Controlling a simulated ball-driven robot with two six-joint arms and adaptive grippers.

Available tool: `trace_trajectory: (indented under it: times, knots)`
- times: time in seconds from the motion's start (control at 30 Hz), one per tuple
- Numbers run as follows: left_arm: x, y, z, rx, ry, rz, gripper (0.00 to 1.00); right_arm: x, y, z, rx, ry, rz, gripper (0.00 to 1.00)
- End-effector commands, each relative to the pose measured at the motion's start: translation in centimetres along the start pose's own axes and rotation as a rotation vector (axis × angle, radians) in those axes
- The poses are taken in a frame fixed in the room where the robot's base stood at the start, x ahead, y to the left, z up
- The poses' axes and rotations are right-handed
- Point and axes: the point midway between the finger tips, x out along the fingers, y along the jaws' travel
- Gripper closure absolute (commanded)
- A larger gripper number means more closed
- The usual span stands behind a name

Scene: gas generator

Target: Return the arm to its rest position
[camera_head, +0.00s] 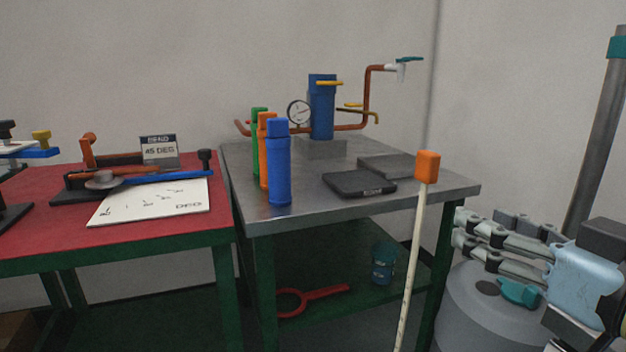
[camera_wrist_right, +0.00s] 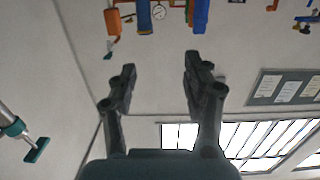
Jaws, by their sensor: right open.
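My right gripper (camera_wrist_right: 158,62) shows in the right wrist view with its two dark fingers apart and nothing between them. Behind the fingers are plain wall and, at the top of that view, the bench equipment upside down. In the head view, part of my right arm in light blue and black is at the right edge, beyond the steel-topped bench. My left gripper is in neither view.
The steel-topped bench (camera_head: 440,186) carries a blue bottle (camera_head: 278,165), a blue unit (camera_head: 321,108), a gauge (camera_head: 299,112) and a black pad (camera_head: 360,184). An orange-capped rod (camera_head: 427,166) stands before it. A red-topped table (camera_head: 30,230) is left. A grey post (camera_head: 597,130) rises right.

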Motion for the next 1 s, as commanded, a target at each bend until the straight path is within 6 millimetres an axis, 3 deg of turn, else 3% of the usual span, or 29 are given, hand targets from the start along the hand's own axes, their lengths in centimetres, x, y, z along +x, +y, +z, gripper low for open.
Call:
trace_trajectory:
  times: [0.27,0.47,0.67,0.8,1.0]
  knots:
    - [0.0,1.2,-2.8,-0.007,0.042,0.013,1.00,-1.8,-1.0,5.6,0.001,-0.243,-0.011,0.51]
    - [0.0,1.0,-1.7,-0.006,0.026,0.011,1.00,-5.1,-1.4,11.0,0.015,-0.501,0.011,0.51]
    - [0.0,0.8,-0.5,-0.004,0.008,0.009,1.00,-10.2,-1.3,16.2,0.041,-0.790,0.077,0.51]
    - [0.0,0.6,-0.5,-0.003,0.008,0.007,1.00,-14.7,-1.0,19.1,0.068,-0.995,0.150,0.51]
    - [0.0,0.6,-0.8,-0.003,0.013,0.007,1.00,-21.8,-0.6,21.5,0.112,-1.268,0.285,0.51]
